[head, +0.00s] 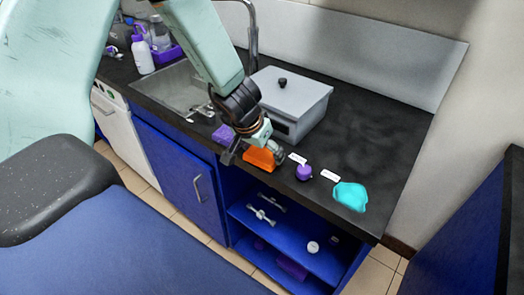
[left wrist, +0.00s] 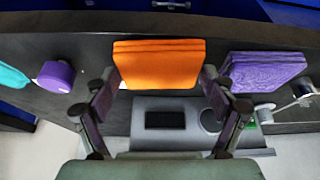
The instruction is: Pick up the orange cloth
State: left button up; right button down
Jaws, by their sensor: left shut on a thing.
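The orange cloth (head: 259,158) is a folded, block-like stack near the front edge of the black counter. It also shows in the left wrist view (left wrist: 158,62), upper middle, between the two fingers. My left gripper (head: 254,154) reaches down from above and is shut on the orange cloth, one finger at each side. The cloth's underside is hidden, so I cannot tell whether it touches the counter. My right gripper is not in view.
A folded purple cloth (head: 224,134) lies close on the left, beside the sink (head: 180,90). A purple round object (head: 304,172) and a turquoise cloth (head: 350,196) lie to the right. A grey lidded box (head: 300,98) stands behind. An open blue shelf (head: 290,250) is below.

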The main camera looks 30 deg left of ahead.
aim_at(261, 154)
pick_arm(q)
notch_tip(261, 154, up, 10)
jog(key=p, duration=0.9)
jog(key=shift+f, duration=0.1)
jog(key=o, duration=0.3)
jog(key=c, duration=0.4)
